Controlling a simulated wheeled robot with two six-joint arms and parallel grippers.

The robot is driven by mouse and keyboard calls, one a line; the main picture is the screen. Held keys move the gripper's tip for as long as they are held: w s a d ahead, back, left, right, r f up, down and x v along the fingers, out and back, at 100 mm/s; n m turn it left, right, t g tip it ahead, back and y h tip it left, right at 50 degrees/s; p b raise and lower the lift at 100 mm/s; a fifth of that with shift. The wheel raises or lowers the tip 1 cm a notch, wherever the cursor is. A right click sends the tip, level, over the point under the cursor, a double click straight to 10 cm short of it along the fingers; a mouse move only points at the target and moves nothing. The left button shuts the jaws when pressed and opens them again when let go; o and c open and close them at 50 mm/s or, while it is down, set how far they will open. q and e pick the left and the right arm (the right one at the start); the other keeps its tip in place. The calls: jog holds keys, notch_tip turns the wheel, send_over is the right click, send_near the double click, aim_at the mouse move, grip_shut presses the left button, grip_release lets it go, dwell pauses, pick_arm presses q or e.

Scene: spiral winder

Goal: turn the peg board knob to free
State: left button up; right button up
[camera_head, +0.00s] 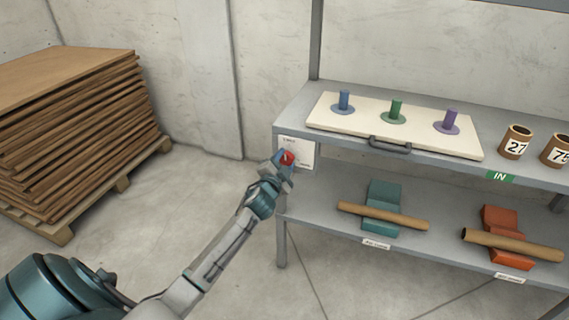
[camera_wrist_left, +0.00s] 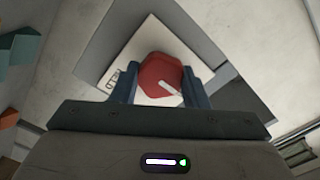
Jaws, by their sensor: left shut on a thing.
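The red knob (camera_head: 287,157) sits on a white plate (camera_head: 305,152) at the left front corner of the shelf. My left gripper (camera_head: 283,160) is at the knob, with its fingers on either side. In the left wrist view the red knob (camera_wrist_left: 160,76) has a pale pointer mark towards its lower right, and my left gripper (camera_wrist_left: 160,88) is shut on it. The peg board (camera_head: 330,122) is a cream board on the upper shelf with a blue, a green and a purple peg and a dark handle (camera_head: 390,146) at its front. My right gripper is not in view.
Two numbered brown tubes (camera_head: 516,143) stand right of the board, above a green IN label (camera_head: 501,177). The lower shelf holds teal (camera_head: 384,196) and orange (camera_head: 501,222) blocks with brown tubes across them. A stack of brown sheets (camera_head: 75,125) is at left. Floor between is clear.

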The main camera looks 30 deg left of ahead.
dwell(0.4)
pick_arm(q)
jog(key=o, duration=1)
jog(key=shift+c, duration=0.2)
jog(key=v, duration=1)
jog(key=shift+s+b, duration=0.3)
jog(key=shift+s, duration=0.1)
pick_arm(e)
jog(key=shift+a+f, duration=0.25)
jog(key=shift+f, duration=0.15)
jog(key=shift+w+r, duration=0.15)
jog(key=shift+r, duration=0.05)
